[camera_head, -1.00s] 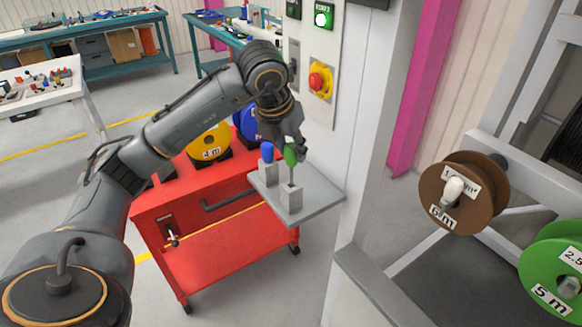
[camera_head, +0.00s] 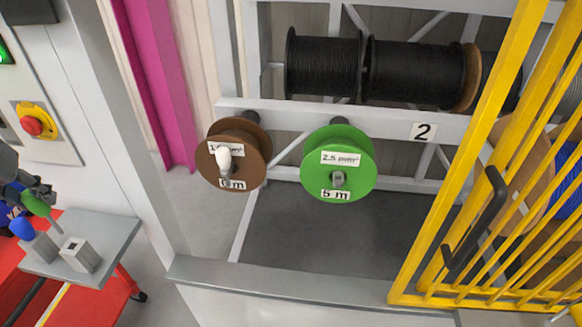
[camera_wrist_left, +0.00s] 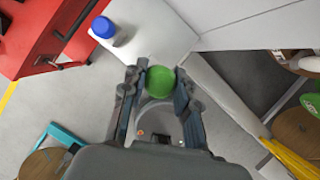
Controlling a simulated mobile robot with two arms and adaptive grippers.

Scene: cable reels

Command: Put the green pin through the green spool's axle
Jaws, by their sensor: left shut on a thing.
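The green pin's handle (camera_wrist_left: 160,82) sits between the fingers of my left gripper (camera_wrist_left: 158,88), which is shut on it. In the head view my left gripper (camera_head: 38,192) is at the left edge, with the green pin (camera_head: 36,204) in it above the grey shelf. The green spool (camera_head: 352,150) hangs on the rack to the right, well apart from the gripper. It bears labels "2.5 mm²" and "5 m", and its grey axle end (camera_head: 338,179) faces me. My right gripper is out of view.
A brown spool (camera_head: 250,150) with a white-handled pin hangs left of the green one. A blue pin (camera_head: 22,228) stands on the grey shelf (camera_head: 110,235) beside an empty block (camera_head: 80,255). A yellow barred gate (camera_head: 440,215) stands at right. A grey rail (camera_head: 290,283) runs in front.

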